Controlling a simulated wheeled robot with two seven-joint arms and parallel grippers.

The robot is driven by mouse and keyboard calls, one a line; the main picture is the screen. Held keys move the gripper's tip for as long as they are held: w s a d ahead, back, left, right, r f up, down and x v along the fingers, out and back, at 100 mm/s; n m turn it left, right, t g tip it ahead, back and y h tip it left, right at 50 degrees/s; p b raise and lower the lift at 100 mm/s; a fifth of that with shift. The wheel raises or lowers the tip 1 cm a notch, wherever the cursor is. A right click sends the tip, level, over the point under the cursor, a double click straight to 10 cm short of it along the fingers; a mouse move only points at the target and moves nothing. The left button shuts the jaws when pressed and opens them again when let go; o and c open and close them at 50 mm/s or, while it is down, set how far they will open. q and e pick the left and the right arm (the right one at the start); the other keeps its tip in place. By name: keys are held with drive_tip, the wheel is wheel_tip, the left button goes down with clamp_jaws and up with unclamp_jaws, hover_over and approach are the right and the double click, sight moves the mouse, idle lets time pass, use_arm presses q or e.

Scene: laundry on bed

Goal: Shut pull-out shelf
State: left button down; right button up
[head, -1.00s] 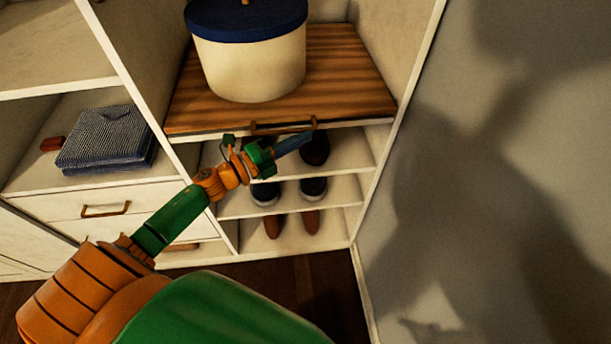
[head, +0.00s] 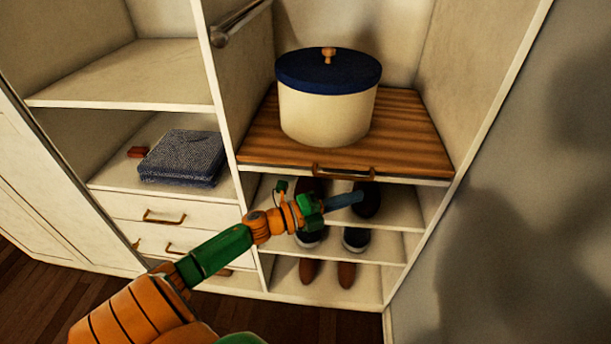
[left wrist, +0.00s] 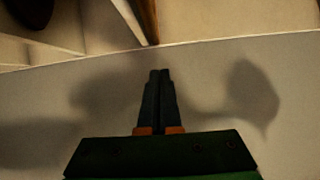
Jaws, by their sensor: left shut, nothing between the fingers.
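The pull-out shelf (head: 410,135) is a wooden board with a pale front edge and a brass handle (head: 343,172), in the right bay of the closet in the head view. Its front edge lies about level with the closet's front frame. My left gripper (head: 357,197) is shut and empty, just below the handle and in front of the shoe shelves. In the left wrist view the closed fingers (left wrist: 159,75) point toward the pale side wall, with a wooden edge (left wrist: 146,22) above them. My right gripper is not in view.
A cream round box (head: 325,112) with a blue lid stands on the shelf. Shoes (head: 355,239) sit on the racks below. Folded blue cloth (head: 181,157) lies in the left bay above drawers. A wall (head: 520,200) closes the right side.

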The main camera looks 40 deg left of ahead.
use_arm(q)
drive_tip(key=b+v, duration=0.1)
drive_tip(key=v, duration=0.8)
drive_tip(key=s+a+f+n+g+y, duration=0.1)
drive_tip(key=s+a+f+n+y, duration=0.15)
drive_tip(key=f+n, duration=0.45)
drive_tip(key=s+a+f+n+g+y, duration=0.2)
drive_tip(key=f+n+y, duration=0.15)
drive_tip(key=f, duration=0.65)
drive_tip(key=s+a+f+n+g+y, duration=0.1)
drive_tip(key=s+a+f+n+y, duration=0.25)
drive_tip(key=f, duration=0.55)
drive_tip(key=s+d+f+n+g, duration=0.4)
drive_tip(key=s+d+f, duration=0.4)
drive_tip(key=s, duration=0.3)
drive_tip(key=s+d+f+n+g, duration=0.4)
drive_tip(key=s+d+f+g, duration=0.3)
drive_tip(key=s, duration=0.4)
drive_tip(key=shift+d+f, duration=0.5)
drive_tip(key=shift+f, duration=0.2)
